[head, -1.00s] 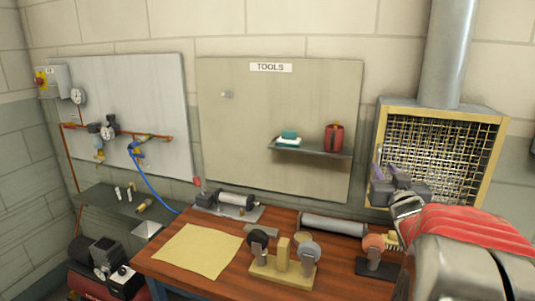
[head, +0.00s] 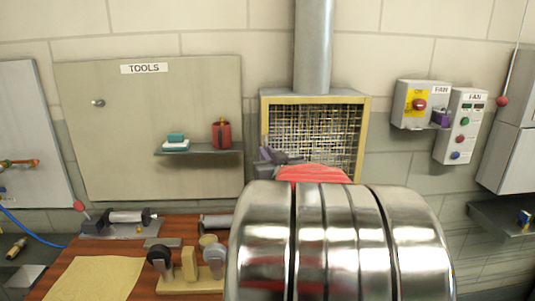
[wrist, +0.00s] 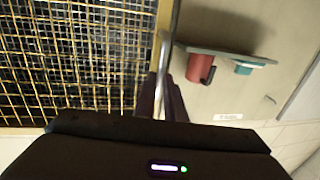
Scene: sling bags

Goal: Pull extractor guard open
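The extractor guard (head: 315,128) is a wire mesh panel in a yellow frame on the grey wall housing, under a round duct. It looks flush with the housing. In the wrist view the guard (wrist: 75,62) fills the left side. My gripper (head: 272,156) is at the guard's lower left edge, its purple fingers pointing at it. Whether the fingers touch or clamp that edge cannot be told. My arm hides the guard's bottom.
A shelf (head: 200,149) with a red canister (head: 222,135) is on the tool board left of the guard. Fan control boxes (head: 461,125) hang to the right. A wooden bench (head: 100,236) with tools stands below left. Wall between guard and boxes is bare.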

